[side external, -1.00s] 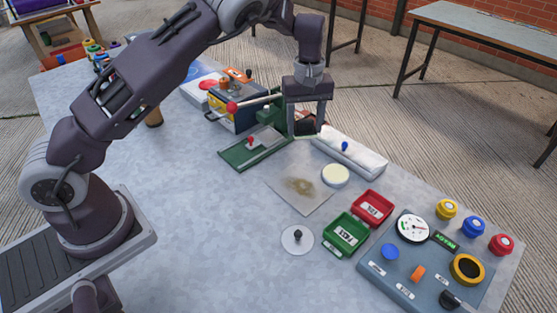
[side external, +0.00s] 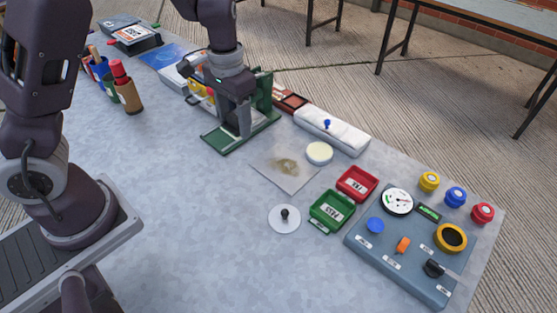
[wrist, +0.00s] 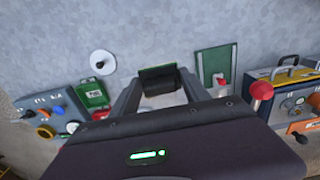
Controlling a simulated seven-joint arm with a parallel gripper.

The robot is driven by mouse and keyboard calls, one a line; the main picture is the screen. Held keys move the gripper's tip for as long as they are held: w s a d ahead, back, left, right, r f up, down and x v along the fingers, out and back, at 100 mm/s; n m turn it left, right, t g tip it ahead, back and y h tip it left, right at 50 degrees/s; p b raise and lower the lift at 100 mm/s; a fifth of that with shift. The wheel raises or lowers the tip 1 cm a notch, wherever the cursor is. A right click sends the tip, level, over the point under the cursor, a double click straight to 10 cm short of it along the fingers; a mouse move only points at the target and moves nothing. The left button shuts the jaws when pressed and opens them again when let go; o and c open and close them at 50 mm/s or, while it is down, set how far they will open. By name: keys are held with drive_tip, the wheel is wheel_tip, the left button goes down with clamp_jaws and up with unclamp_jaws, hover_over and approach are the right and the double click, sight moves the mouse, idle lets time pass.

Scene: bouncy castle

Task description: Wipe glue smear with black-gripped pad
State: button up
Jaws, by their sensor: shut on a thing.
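The glue smear (side external: 287,166) is a brownish stain on a thin grey sheet (side external: 270,176) lying on the table. My gripper (side external: 244,134) points down over the green base plate, left of and behind the sheet. In the wrist view its fingers are shut on a dark block with a pale part below, which looks like the black-gripped pad (wrist: 157,78). In the side view the fingers mostly hide it, and its underside cannot be made out. The smear does not show clearly in the wrist view.
A green press (side external: 263,103) stands right by my gripper. A cream disc (side external: 319,153) lies beside the sheet, and a white block with a blue knob (side external: 345,135) lies behind. A white disc with a black knob (side external: 274,220) and green (side external: 332,212) and red trays (side external: 357,183) stand in front.

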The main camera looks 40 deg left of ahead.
drive_tip(key=w+d+f, duration=0.4)
drive_tip(key=w+d, duration=0.1)
drive_tip(key=w, duration=0.1)
hover_over(299, 178)
wheel_tip(299, 178, down, 5)
drive_tip(key=shift+w+a+f, duration=0.1)
drive_tip(key=shift+w+f, duration=0.05)
drive_tip(key=shift+f, duration=1.35)
drive_tip(key=shift+w+f, duration=0.1)
drive_tip(key=shift+f, duration=1.35)
drive_tip(key=shift+a+f, duration=0.55)
drive_tip(key=shift+f, duration=0.35)
drive_tip(key=shift+c, duration=0.5)
drive_tip(key=shift+a, duration=4.85)
drive_tip(key=shift+d, duration=5.4)
drive_tip(key=shift+s, duration=0.4)
drive_tip(key=shift+w+a, duration=0.1)
drive_tip(key=shift+a, duration=5.2)
drive_tip(key=shift+d, duration=5.2)
drive_tip(key=shift+d+r, duration=0.15)
wheel_tip(299, 178, up, 8)
